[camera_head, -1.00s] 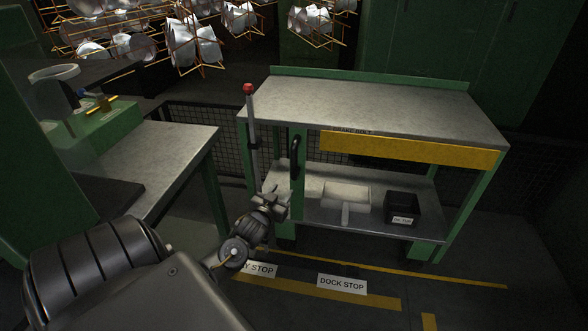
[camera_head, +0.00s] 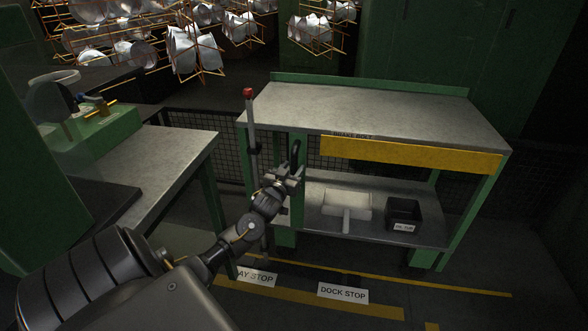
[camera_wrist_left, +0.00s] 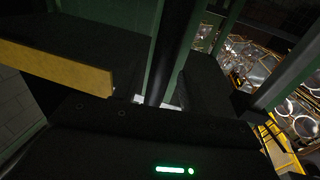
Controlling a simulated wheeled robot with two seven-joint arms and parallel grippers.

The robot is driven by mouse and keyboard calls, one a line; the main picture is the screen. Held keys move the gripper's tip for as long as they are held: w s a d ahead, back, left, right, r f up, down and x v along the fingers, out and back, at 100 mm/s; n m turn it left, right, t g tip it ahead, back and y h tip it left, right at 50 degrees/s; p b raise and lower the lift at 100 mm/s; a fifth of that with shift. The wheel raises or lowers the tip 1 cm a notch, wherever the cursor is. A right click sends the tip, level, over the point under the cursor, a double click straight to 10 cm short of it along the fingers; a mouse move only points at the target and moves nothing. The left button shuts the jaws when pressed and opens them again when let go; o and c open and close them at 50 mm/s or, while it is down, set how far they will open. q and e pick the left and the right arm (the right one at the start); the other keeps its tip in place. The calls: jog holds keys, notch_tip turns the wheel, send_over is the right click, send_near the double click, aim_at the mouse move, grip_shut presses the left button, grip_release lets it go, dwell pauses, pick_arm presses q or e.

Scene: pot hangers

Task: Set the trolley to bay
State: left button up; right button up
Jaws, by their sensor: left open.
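The trolley (camera_head: 370,105) is a green-framed cart with a grey top, a yellow front panel and a lower shelf. A black upright handle (camera_head: 295,150) is on its left front post. My left gripper (camera_head: 291,174) is open at the lower part of this handle. In the left wrist view, a dark upright bar, likely the handle (camera_wrist_left: 174,50), stands between the dark fingers (camera_wrist_left: 165,85); contact cannot be told. A grey rod with a red knob (camera_head: 248,92) stands at the trolley's left corner. Floor labels read "AY STOP" (camera_head: 257,278), partly hidden, and "DOCK STOP" (camera_head: 343,293).
A grey bench (camera_head: 150,165) stands close on the left. Mesh fencing (camera_head: 185,123) runs behind.

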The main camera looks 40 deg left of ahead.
pick_arm(q)
jog(key=shift+x, duration=0.85)
jog(key=shift+c, duration=0.3)
grip_shut()
